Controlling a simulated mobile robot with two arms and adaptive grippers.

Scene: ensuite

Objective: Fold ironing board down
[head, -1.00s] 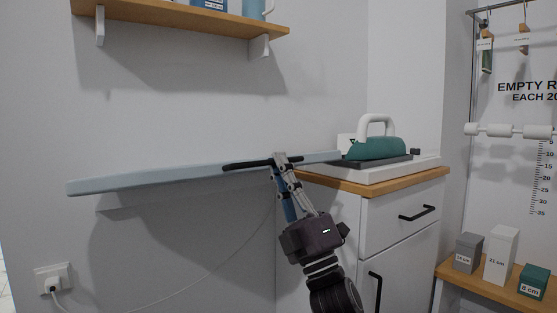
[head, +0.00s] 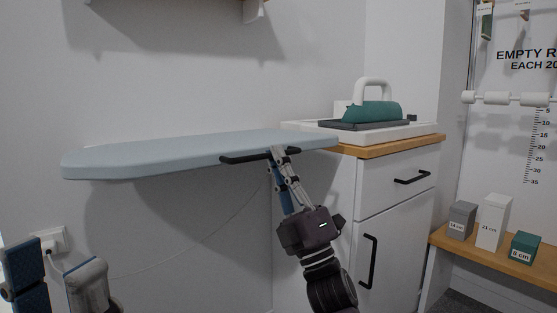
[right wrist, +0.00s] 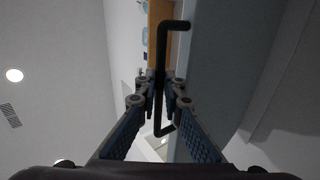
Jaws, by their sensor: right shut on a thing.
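The ironing board (head: 190,152) is a light blue panel standing out from the wall, its top surface sloping a little down toward me. A black bar handle (head: 233,160) is at its front edge. My right gripper (head: 282,155) is shut on this handle near its right end. In the right wrist view the handle (right wrist: 160,65) runs between the fingers (right wrist: 160,100), beside the board (right wrist: 215,80). My left gripper (head: 58,278) shows at the bottom left of the head view, its fingers apart and empty, well away from the board.
A white cabinet (head: 392,225) with a wooden top stands right of the board. On it a green iron (head: 372,112) sits on a dark pad over a white base. A socket with a plugged cord (head: 50,240) is low left. A wooden bench (head: 500,262) holds several boxes.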

